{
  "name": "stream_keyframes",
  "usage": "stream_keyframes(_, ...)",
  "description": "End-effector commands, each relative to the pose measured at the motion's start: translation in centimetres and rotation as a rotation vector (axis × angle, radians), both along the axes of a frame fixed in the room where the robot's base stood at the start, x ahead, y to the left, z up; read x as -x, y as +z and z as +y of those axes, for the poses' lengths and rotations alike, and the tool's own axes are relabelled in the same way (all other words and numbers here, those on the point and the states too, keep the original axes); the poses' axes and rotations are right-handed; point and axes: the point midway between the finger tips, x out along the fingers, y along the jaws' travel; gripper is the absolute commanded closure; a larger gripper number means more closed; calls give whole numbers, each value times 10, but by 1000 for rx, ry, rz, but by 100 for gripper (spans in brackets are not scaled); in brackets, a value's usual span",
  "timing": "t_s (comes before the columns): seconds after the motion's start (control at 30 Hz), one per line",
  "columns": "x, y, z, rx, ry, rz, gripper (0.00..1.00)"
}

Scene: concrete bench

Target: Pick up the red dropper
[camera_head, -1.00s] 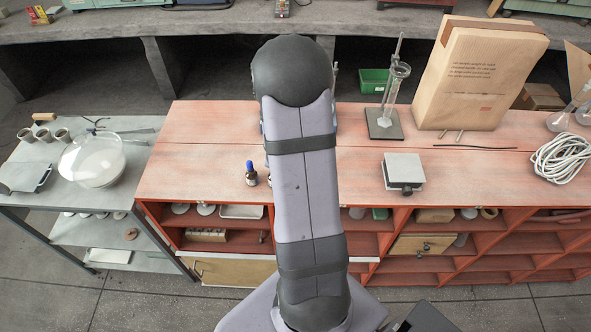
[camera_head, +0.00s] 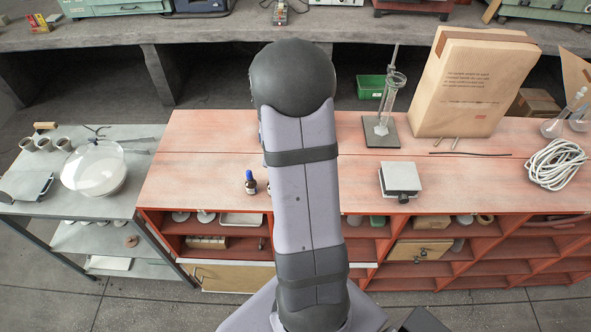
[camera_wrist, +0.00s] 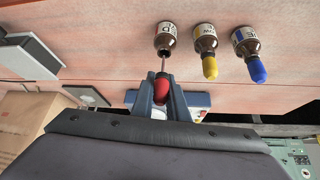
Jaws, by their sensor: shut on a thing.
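The red dropper (camera_wrist: 160,86) shows in the wrist view, its red bulb between the two blue-grey fingers of my gripper (camera_wrist: 161,95), which is shut on it. Its thin stem points away from the gripper toward the mouth of a brown bottle (camera_wrist: 166,36) with a white label marked D. I cannot tell whether the tip is inside the mouth or just clear of it. In the head view my arm hides the gripper, the dropper and this bottle.
A yellow-topped bottle (camera_wrist: 206,45) and a blue-topped bottle (camera_wrist: 245,42) stand beside the labelled one; the blue-topped one shows in the head view (camera_head: 250,183). A small grey-topped stand (camera_head: 401,178), a glass cylinder (camera_head: 388,98) and a paper bag (camera_head: 470,85) are to the right.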

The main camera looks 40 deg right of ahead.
Motion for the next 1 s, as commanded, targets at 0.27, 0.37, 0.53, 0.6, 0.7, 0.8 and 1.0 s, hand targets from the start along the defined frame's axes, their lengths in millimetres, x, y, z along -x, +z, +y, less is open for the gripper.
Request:
stream_keyframes(0.27, 0, 46, 0, 1, -1, -1, 93)
stream_keyframes(0.37, 0, 54, 0, 0, 0, 0, 93)
stream_keyframes(0.53, 0, 59, 0, 0, 0, 0, 93)
stream_keyframes(0.6, 0, 60, 0, 0, 0, 0, 93)
stream_keyframes(0.7, 0, 61, 0, 0, 0, 0, 93)
stream_keyframes(0.8, 0, 64, 0, 0, 0, 0, 93)
stream_keyframes(1.0, 0, 74, 0, 0, 0, 0, 93)
